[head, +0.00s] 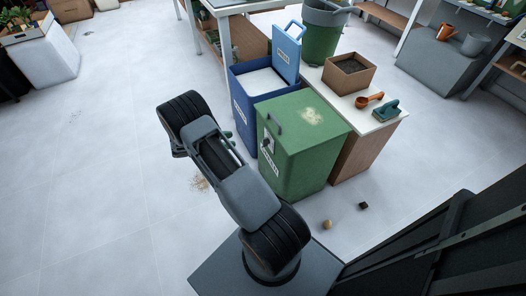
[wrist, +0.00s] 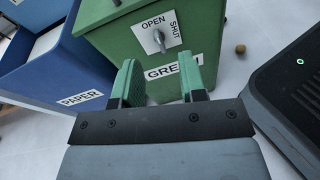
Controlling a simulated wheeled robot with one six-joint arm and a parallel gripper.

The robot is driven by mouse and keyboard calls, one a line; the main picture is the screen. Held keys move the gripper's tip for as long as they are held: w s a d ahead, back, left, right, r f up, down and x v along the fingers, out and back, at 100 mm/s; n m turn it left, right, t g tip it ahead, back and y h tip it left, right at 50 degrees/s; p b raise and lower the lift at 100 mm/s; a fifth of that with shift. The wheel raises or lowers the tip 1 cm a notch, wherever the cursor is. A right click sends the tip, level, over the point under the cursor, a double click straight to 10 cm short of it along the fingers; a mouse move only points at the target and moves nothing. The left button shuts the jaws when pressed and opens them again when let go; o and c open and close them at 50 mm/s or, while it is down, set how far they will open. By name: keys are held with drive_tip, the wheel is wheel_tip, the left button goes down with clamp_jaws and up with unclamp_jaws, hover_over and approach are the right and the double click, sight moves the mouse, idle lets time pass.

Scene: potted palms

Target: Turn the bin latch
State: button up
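The green bin (head: 309,160) stands closed in the head view, with a pale patch on its lid. The latch handle stands near upright, tilted slightly. My gripper (wrist: 160,78) is open and empty, its two green fingers apart, below the latch and in front of the label. It does not touch the latch.
A blue bin (head: 243,112) labelled "PAPER", its lid raised, stands left of the green bin. A low cabinet (head: 358,158) on the right bears a soil box (head: 349,74), an orange scoop (head: 369,100) and a brush (head: 386,111). Two small lumps lie on the floor.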

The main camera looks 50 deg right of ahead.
sight(263, 141)
wheel_tip(263, 141, down, 9)
drive_tip(key=d+n+h+b, duration=0.2)
drive_tip(key=h, duration=0.1)
drive_tip(key=shift+n, duration=0.3)
drive_tip(key=b+x, duration=0.1)
drive_tip(key=x, duration=0.8)
drive_tip(key=f+b+x, duration=0.1)
drive_tip(key=x, duration=0.3)
drive_tip(key=shift+d+b, duration=0.25)
drive_tip(key=shift+b, duration=0.05)
clamp_jaws()
